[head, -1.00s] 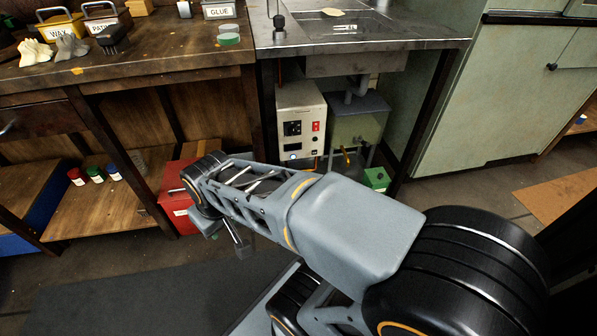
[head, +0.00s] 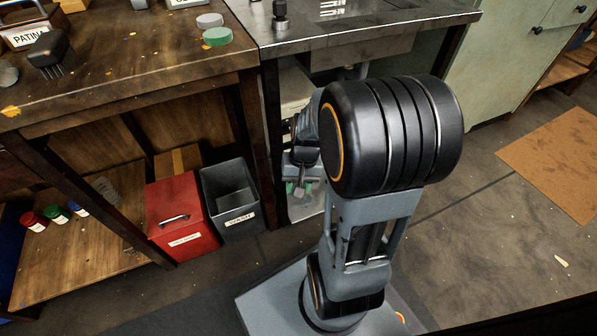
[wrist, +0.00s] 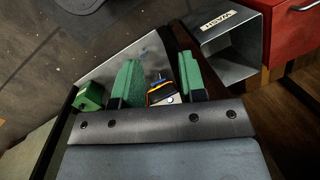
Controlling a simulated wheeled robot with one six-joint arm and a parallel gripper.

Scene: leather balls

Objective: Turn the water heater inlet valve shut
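The pale water heater (head: 294,88) stands under the metal-topped bench in the head view, mostly hidden behind my arm. My gripper (head: 299,189) is low in front of it, green fingertips pointing down. In the wrist view, my gripper (wrist: 160,78) is open, with a clear gap between its two green fingers. A small part of the pale heater (wrist: 172,99) with a blue dot shows between and beyond them. Orange, yellow and blue bits lie beside it; I cannot tell whether one is the inlet valve. No contact is visible.
A grey bin (head: 232,207) and a red box (head: 181,217) stand left of my gripper. A small green box (wrist: 90,97) is at the left in the wrist view. A dark bench leg (head: 258,150) stands close by.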

